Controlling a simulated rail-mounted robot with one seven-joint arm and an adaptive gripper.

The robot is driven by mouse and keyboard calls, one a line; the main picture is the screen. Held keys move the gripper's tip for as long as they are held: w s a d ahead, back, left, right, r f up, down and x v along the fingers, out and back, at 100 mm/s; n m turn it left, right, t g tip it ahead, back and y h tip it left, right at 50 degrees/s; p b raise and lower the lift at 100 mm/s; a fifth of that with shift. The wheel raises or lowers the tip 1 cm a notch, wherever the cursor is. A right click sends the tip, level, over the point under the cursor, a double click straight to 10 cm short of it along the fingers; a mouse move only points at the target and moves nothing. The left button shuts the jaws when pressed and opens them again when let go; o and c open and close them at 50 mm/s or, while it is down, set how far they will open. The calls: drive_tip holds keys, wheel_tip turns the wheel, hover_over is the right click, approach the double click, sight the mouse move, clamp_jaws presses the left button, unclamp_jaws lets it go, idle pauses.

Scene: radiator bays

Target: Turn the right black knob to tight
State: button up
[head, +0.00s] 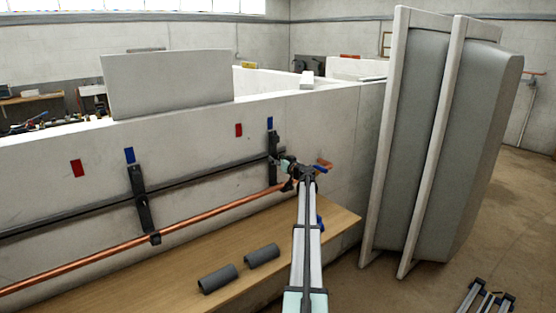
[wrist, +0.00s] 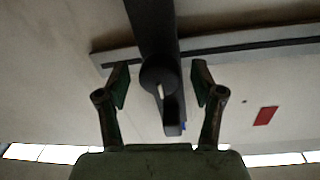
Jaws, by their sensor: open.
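The right black knob (wrist: 159,76) shows in the wrist view as a round black piece with a small pale mark, on a dark upright bracket (wrist: 152,28). My gripper (wrist: 160,80) is open, with one finger on each side of the knob and a visible gap on both sides. In the head view my gripper (head: 285,163) is at the right wall bracket (head: 271,145), and it and my arm hide the knob there. The left wall bracket (head: 140,185) stands clear of my arm.
A copper pipe (head: 100,258) and a black rail (head: 75,212) run along the wall. Two grey tubes (head: 217,279) (head: 262,255) lie on the wooden bench (head: 190,250). Tall grey panels (head: 410,140) stand on the right. A red tag (wrist: 265,116) is on the wall.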

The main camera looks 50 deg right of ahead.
drive_tip(key=c, duration=1.1)
